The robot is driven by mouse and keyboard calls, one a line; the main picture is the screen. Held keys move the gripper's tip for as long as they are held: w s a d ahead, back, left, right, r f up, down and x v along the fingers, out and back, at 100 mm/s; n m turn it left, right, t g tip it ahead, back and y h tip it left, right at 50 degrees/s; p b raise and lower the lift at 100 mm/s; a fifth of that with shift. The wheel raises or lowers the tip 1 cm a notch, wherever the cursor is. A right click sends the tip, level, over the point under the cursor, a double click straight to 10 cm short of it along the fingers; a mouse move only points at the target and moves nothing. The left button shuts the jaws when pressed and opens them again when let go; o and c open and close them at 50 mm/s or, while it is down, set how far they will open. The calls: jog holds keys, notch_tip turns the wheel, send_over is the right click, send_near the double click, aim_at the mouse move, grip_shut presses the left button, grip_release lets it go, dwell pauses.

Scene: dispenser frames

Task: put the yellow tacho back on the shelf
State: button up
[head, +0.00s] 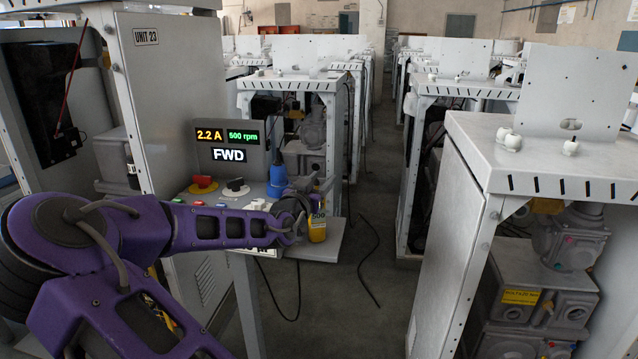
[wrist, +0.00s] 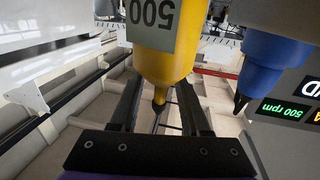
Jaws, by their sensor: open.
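The yellow tacho (head: 317,230) with a grey "500" label is at the right end of the control panel's shelf (head: 333,243) in the head view. Its upper part is partly hidden by my gripper. In the wrist view the tacho (wrist: 163,68) fills the top middle, and its narrow dark tip reaches between my fingers. My gripper (wrist: 160,100) is open, with one finger on each side of that narrow end. I cannot tell whether either finger touches it. In the head view my gripper (head: 303,212) is right at the tacho.
A blue tool (head: 277,181) with a dark tip stands close beside the tacho; it also shows in the wrist view (wrist: 268,62). The display panel (head: 229,146) reads 2.2 A, 500 rpm, FWD. White cabinets (head: 470,190) line the right; the aisle floor (head: 365,240) between has loose cables.

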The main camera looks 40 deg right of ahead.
jog(key=shift+r, duration=0.3)
jog(key=p+v, duration=0.1)
jog(key=v, duration=1.1)
jog(key=shift+p, duration=0.35)
jog(key=shift+f, duration=0.1)
